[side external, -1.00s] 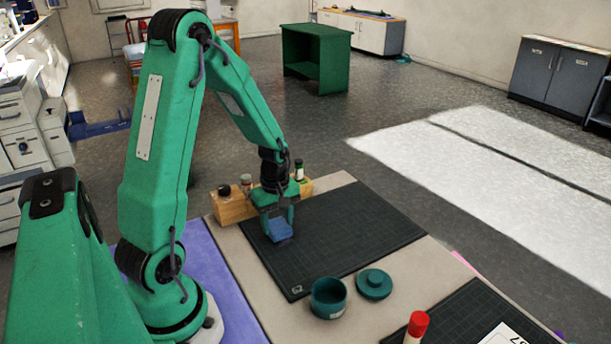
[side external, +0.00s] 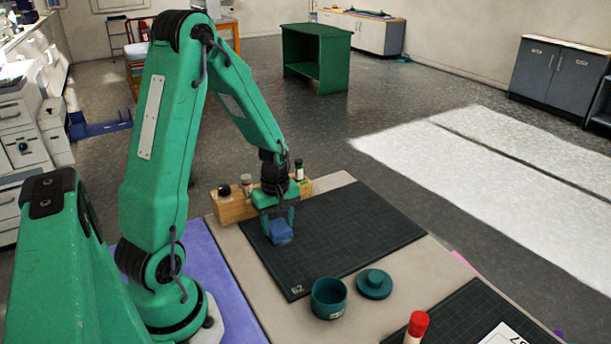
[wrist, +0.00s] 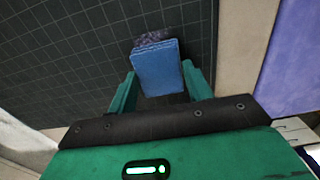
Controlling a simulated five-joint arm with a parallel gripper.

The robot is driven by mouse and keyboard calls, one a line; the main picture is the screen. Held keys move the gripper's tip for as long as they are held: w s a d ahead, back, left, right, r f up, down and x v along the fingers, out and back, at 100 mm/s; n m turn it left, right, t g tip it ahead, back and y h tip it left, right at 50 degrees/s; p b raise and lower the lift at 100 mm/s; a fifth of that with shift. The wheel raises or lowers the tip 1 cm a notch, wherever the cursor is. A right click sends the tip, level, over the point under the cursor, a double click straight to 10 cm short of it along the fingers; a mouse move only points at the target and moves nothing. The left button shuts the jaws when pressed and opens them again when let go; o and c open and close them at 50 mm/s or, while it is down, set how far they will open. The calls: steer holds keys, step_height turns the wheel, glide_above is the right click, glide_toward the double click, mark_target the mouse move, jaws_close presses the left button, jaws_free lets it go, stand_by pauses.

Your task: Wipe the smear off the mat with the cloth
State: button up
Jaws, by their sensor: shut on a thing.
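My gripper (side external: 277,217) is shut on a folded blue cloth (side external: 281,233), low over the left part of the dark gridded mat (side external: 345,235). In the wrist view the cloth (wrist: 158,70) sits between the two green fingers. A dark purplish, mottled patch, which looks like the smear (wrist: 152,39), shows on the mat (wrist: 75,50) just past the cloth's far edge. The cloth may hide more of it. I cannot make the smear out in the side view, and I cannot tell whether the cloth touches the mat.
A wooden rack (side external: 234,208) with small bottles stands behind my gripper. A teal pot (side external: 328,298) and its lid (side external: 374,284) are at the mat's front right edge. The mat's right half is clear.

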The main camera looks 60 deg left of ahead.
mark_target(285, 243)
steer(key=shift+f, duration=0.1)
steer(key=shift+d, duration=0.1)
steer(key=shift+d, duration=0.9)
steer(key=shift+d, duration=0.15)
steer(key=shift+d, duration=0.85)
steer(key=shift+a+f, duration=0.1)
steer(key=shift+a, duration=0.9)
